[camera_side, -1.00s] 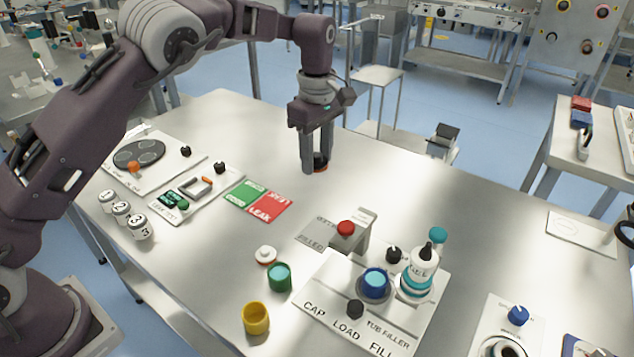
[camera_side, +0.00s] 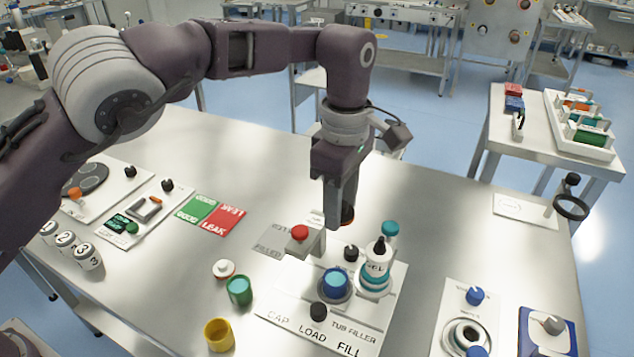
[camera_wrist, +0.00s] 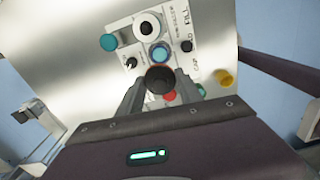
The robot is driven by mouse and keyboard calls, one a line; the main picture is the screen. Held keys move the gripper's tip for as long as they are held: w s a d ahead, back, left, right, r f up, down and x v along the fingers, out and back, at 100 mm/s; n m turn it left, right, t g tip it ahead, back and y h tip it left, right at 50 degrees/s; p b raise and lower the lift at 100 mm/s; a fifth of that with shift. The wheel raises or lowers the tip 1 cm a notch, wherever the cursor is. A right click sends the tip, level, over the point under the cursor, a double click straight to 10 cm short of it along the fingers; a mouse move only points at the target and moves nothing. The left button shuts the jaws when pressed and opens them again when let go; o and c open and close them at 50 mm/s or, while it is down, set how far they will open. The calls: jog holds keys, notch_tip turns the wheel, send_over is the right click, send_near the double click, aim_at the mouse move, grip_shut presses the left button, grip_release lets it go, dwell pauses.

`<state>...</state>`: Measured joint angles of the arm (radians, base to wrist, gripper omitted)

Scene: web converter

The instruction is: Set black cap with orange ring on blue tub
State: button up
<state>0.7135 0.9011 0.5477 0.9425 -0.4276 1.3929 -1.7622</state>
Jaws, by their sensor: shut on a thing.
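My gripper (camera_side: 340,214) is shut on the black cap with orange ring (camera_side: 348,215) and holds it in the air behind the tub filler. One finger hides much of the cap in the side view. In the wrist view the cap's dark round top (camera_wrist: 160,79) sits between the fingertips, with a little orange at its edge. The blue tub (camera_side: 335,284) stands upright in its holder on the white tub filler plate. The tub also shows in the wrist view (camera_wrist: 160,53), just above the cap in the picture. The cap and tub are apart.
A red-topped post (camera_side: 300,233) stands left of my gripper. The white bottle (camera_side: 377,262) and a teal knob (camera_side: 390,229) stand right of the tub. A green tub (camera_side: 239,290), a yellow tub (camera_side: 219,335) and a white cap (camera_side: 223,269) lie to the left.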

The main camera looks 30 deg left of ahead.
notch_tip(320, 180, down, 16)
jog(key=shift+r, duration=0.1)
dwell(0.5)
jog(key=shift+f, duration=0.45)
dwell(1.7)
jog(key=o, duration=1.7)
notch_tip(320, 180, up, 6)
dwell(0.3)
